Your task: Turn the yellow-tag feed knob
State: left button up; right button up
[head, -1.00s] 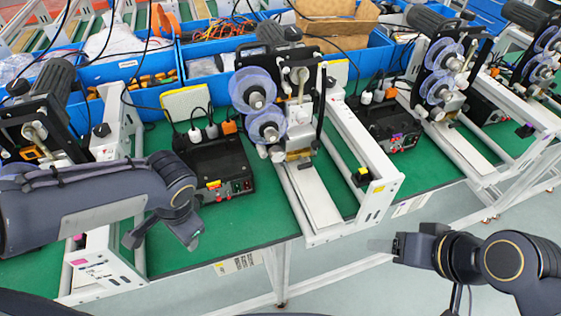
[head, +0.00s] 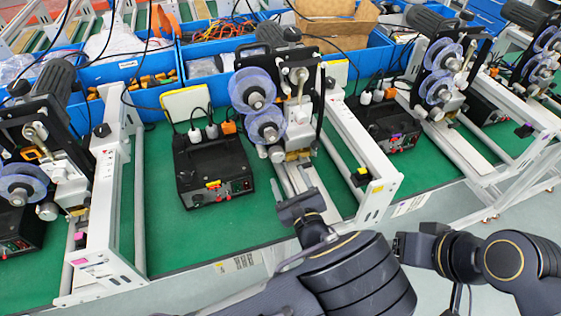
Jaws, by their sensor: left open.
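The yellow-tag feed knob (head: 360,179) is a small black knob with a yellow tag above it, on the right white rail of the middle machine (head: 372,199). A black control box (head: 214,168) left of this machine also bears a yellow tag. My left gripper (head: 300,205) is open over the front of the middle machine's pale plate, left of the knob in the picture and apart from it.
Similar machines stand at left (head: 105,200) and right (head: 455,120), with a pink tag at left. Blue reels (head: 254,90) rise behind my left gripper. Blue bins (head: 130,72) line the back. The green bench top (head: 190,238) is clear in front of the control box.

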aim_at(277, 158)
pick_arm(q)
jog(key=p+x, duration=0.1)
jog(key=x, duration=0.6)
jog(key=shift+f, duration=0.1)
jog(key=c, duration=1)
jog(key=shift+o, duration=0.2)
jog(key=shift+a, duration=0.1)
jog(key=m+p, duration=0.1)
jog(key=m, duration=0.4)
jog(key=shift+s, duration=0.1)
jog(key=m+p, duration=0.1)
jog(key=m, duration=0.6)
jog(key=shift+a+p, duration=0.1)
jog(key=shift+p, duration=0.3)
